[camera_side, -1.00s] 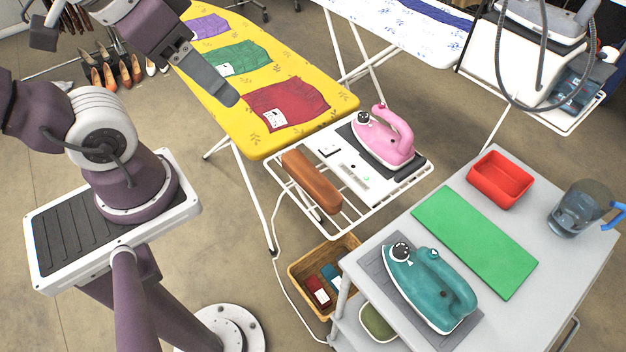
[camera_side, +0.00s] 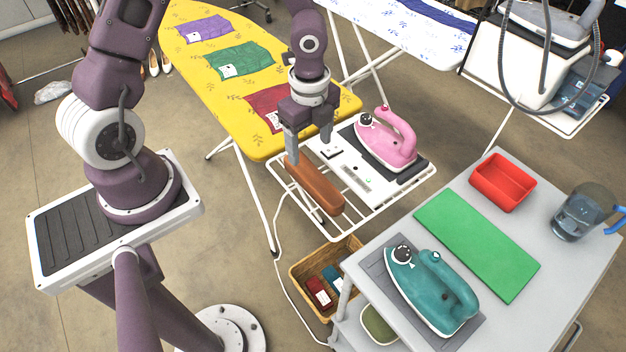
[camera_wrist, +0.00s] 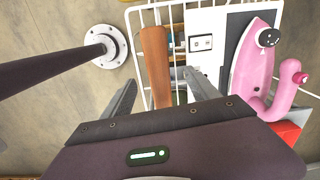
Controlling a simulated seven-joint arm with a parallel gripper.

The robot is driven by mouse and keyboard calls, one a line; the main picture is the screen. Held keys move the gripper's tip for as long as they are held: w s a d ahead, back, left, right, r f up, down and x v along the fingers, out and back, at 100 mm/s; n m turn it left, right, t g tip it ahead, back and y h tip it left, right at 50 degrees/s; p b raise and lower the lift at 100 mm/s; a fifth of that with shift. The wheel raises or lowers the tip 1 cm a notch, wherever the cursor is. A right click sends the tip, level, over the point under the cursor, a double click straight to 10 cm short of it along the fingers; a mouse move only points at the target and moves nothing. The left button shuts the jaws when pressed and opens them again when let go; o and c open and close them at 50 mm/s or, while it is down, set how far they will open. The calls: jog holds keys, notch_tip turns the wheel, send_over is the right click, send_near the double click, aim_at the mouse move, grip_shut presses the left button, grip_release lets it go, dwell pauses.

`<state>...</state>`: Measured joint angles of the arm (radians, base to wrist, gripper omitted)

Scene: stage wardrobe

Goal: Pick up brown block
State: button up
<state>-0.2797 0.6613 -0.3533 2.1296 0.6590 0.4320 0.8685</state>
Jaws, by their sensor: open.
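The brown block (camera_side: 314,185) is a long, rounded bar lying on the white wire rack (camera_side: 381,213) at the end of the yellow ironing board. My gripper (camera_side: 308,150) is above the block's far end in the side view, pointing down, with its jaws apart. In the wrist view the block (camera_wrist: 155,62) runs lengthwise between the two open fingers of my gripper (camera_wrist: 158,95). I cannot tell how much height separates the fingertips from the block.
A pink iron (camera_side: 386,140) stands on the rack right of the block, beside a white panel (camera_side: 345,165). The yellow ironing board (camera_side: 225,110) holds folded cloths. A basket (camera_side: 296,271) sits below. A grey cart (camera_side: 560,262) carries a teal iron (camera_side: 430,285), green mat (camera_side: 477,243) and red tray (camera_side: 502,182).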

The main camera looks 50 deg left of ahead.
aim_at(313, 176)
jog(key=shift+m, duration=0.5)
jog(key=f, duration=0.3)
jog(key=d+f, duration=0.1)
jog(key=f, duration=0.5)
jog(key=shift+s+d, duration=0.1)
jog(key=shift+d, duration=0.1)
jog(key=shift+f, duration=0.4)
grip_shut()
